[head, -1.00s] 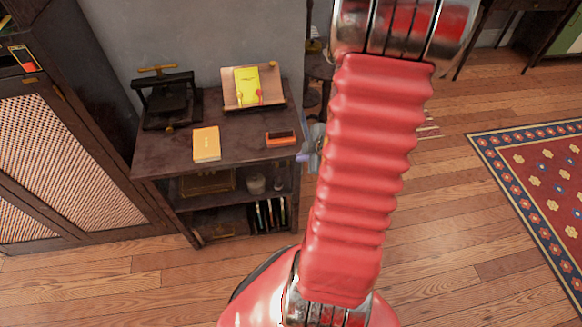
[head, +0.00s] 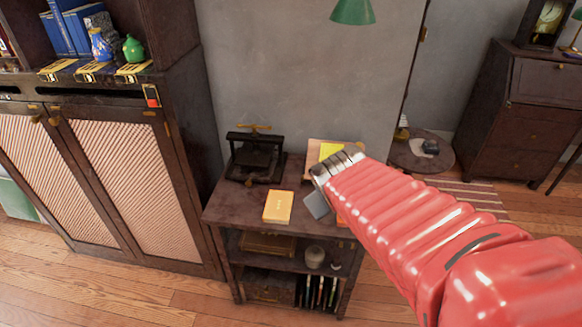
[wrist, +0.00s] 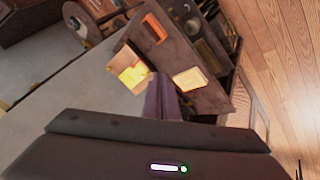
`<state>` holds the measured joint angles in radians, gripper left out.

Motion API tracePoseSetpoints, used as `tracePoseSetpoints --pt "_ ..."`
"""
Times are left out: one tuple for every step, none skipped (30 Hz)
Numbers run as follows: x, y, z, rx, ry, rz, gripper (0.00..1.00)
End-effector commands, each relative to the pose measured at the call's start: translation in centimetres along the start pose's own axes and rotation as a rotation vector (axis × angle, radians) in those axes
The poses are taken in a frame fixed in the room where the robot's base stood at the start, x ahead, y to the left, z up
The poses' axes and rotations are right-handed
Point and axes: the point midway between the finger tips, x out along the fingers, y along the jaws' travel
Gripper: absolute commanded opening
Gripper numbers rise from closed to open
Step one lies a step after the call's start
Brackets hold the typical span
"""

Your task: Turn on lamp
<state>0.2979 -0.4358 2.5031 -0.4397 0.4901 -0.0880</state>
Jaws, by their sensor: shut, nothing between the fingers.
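A green lamp shade (head: 353,12) hangs in front of the grey wall at the top of the head view; its upper part is cut off. Part of another green lamp shade (head: 575,10) shows at the far right edge. No switch is clear on either. My gripper (head: 317,205) is below the first shade, in front of the small dark table, and well apart from both lamps. In the wrist view my gripper (wrist: 162,95) is shut and empty, with its tip near the book stand.
The dark table (head: 225,210) holds a black press (head: 257,158), a yellow book (head: 278,206) and a wooden book stand (head: 318,148). A tall cabinet (head: 190,120) stands left. A round side table (head: 440,158) and a desk (head: 515,110) stand right.

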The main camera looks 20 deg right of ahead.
Motion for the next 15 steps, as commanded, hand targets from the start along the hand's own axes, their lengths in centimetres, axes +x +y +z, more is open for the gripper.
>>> tracePoseSetpoints --pt "-1.5 -1.3 -0.4 0.026 0.011 -0.026 0.00" --pt "-2.3 -2.1 -0.4 0.045 0.011 -0.045 0.00" --pt "-3.4 -3.2 -0.5 0.069 0.011 -0.073 0.00" --pt "-4.2 -4.0 -0.5 0.087 0.011 -0.095 0.00" --pt "-5.1 -4.9 -0.4 0.104 0.011 -0.118 0.00" --pt "-6.2 -6.1 -0.3 0.125 0.010 -0.152 0.00" --pt "-7.1 -7.0 -0.2 0.138 0.009 -0.178 0.00" --pt "-7.9 -7.8 -0.1 0.151 0.007 -0.204 0.00" --pt "-8.9 -8.9 0.1 0.167 0.004 -0.237 0.00" --pt "-9.7 -9.7 0.2 0.175 0.002 -0.261 0.00" --pt "-10.3 -10.3 0.4 0.183 0.000 -0.283 0.00" --pt "-11.1 -11.1 0.6 0.190 -0.004 -0.310 0.00" --pt "-11.6 -11.6 0.7 0.195 -0.007 -0.327 0.00" --pt "-12.0 -12.0 0.9 0.199 -0.010 -0.341 0.00" --pt "-12.4 -12.4 1.0 0.204 -0.012 -0.356 0.00"
